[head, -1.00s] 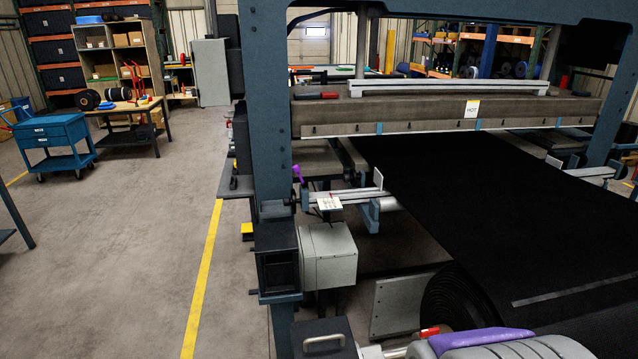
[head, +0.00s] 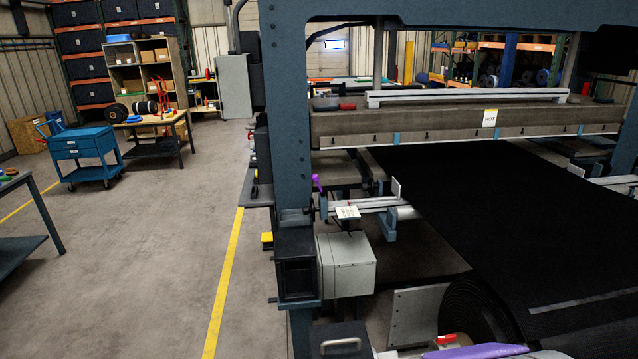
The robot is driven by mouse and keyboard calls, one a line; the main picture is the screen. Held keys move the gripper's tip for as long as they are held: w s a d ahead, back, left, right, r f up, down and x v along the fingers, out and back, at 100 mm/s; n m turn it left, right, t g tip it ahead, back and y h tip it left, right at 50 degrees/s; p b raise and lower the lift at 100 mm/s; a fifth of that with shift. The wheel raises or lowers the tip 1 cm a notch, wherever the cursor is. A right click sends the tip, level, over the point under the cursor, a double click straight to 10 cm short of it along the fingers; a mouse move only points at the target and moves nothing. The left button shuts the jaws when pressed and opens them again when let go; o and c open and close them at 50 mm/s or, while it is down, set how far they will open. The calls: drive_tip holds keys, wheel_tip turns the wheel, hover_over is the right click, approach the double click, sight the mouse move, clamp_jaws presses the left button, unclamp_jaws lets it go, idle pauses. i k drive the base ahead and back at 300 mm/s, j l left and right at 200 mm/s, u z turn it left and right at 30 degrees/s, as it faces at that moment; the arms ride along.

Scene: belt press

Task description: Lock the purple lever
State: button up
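A small purple lever (head: 317,183) stands up at the left end of a silver rail, beside the blue press post (head: 290,120). It is tilted slightly, its knob end up. It is too small to tell whether it is locked. A larger purple part (head: 478,351) lies at the bottom edge of the head view, cut off by the frame; I cannot tell what it belongs to. My gripper is not in view.
A grey box (head: 346,265) is mounted below the lever. The black belt (head: 460,210) runs under the press beam marked HOT (head: 490,118). Open floor with a yellow line (head: 225,285) lies left of the press. A blue cart (head: 85,155) stands farther back.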

sight(315, 177)
drive_tip(key=j+z, duration=0.25)
drive_tip(key=j, duration=0.85)
drive_tip(key=k+j+z, duration=0.2)
drive_tip(key=j, duration=0.9)
drive_tip(key=i+j+z, duration=0.1)
drive_tip(key=i+j, duration=0.15)
drive_tip(key=i+j+z, duration=0.1)
drive_tip(key=i+j, duration=0.15)
drive_tip(key=j, duration=0.15)
drive_tip(key=i+j+z, duration=0.1)
drive_tip(key=i+j, duration=0.15)
drive_tip(key=i+j+z, duration=0.1)
drive_tip(key=i+j, duration=0.15)
drive_tip(key=j, duration=0.25)
drive_tip(key=i+j+z, duration=0.1)
drive_tip(key=j, duration=0.3)
drive_tip(key=i+j, duration=0.3)
drive_tip(key=i+j+z, duration=0.1)
drive_tip(key=i, duration=0.35)
drive_tip(key=i+j+z, duration=0.1)
drive_tip(key=i, duration=0.35)
drive_tip(key=i+j+z, duration=0.1)
drive_tip(key=i, duration=0.35)
drive_tip(key=j, duration=0.15)
